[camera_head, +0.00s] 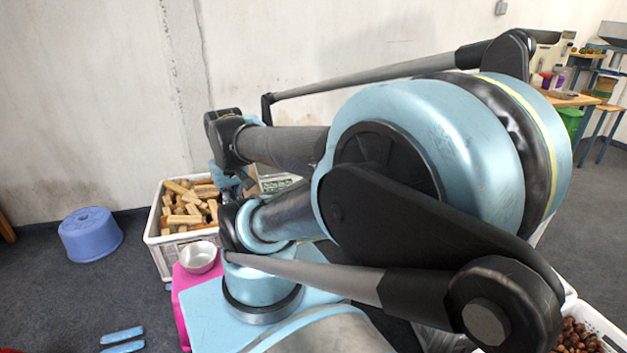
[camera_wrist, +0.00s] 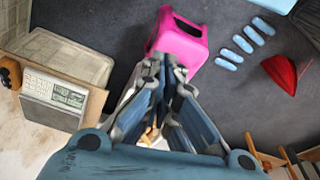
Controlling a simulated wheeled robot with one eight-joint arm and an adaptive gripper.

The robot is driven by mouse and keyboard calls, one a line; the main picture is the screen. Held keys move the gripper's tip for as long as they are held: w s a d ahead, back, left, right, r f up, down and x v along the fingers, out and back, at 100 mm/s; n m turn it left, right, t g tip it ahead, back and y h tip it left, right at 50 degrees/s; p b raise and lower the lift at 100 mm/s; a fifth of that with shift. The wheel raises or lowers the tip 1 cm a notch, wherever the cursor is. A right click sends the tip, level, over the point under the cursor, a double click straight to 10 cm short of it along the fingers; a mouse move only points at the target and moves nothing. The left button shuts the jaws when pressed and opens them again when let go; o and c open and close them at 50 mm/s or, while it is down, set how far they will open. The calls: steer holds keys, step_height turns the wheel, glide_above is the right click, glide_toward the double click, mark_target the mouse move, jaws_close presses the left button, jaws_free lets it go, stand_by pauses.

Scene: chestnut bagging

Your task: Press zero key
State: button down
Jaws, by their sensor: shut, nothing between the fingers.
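In the wrist view, a scale's panel (camera_wrist: 58,97) with a display and small keys is at the left. A ribbed metal surface (camera_wrist: 65,58) lies just above it in the picture. The keys are too small to read, so I cannot tell which is the zero key. My gripper (camera_wrist: 166,62) is shut and empty, with its fingertips near the picture's middle, to the right of the panel and apart from it. In the head view my arm hides much of the scene, and I cannot make out the scale's keys there.
A pink stool (camera_wrist: 180,42) lies beyond my fingertips in the wrist view. In the head view, a crate (camera_head: 152,222) of wood pieces stands by the wall. A metal bowl (camera_head: 197,257), a blue stool (camera_head: 90,236) and a crate of chestnuts (camera_head: 600,322) also show.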

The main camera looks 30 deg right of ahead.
steer(key=w+d+r+n+t+h, duration=0.1)
steer(key=w+d+r, duration=0.35)
steer(key=w, duration=0.45)
steer(key=w+d+r+n+t+h, duration=0.1)
steer(key=w+d+r, duration=0.3)
steer(key=w, duration=0.6)
steer(key=w+d+f+n+t+h, duration=0.1)
steer(key=w+d+f+n+h, duration=0.2)
steer(key=w+d, duration=1.55)
steer(key=w+d+f+n+h, duration=0.1)
steer(key=w+d+f+n, duration=0.1)
steer(key=w+d+f, duration=0.5)
steer(key=w+d+f+n+h, duration=0.1)
steer(key=w+d+f, duration=0.4)
steer(key=d, duration=0.4)
steer(key=w+d+f+n+t+h, duration=0.1)
steer(key=d+f+n+h, duration=0.1)
steer(key=d+f, duration=1.5)
steer(key=shift+w+f+n+h, duration=0.4)
steer(key=shift+f+n, duration=0.4)
steer(key=shift+n, duration=0.1)
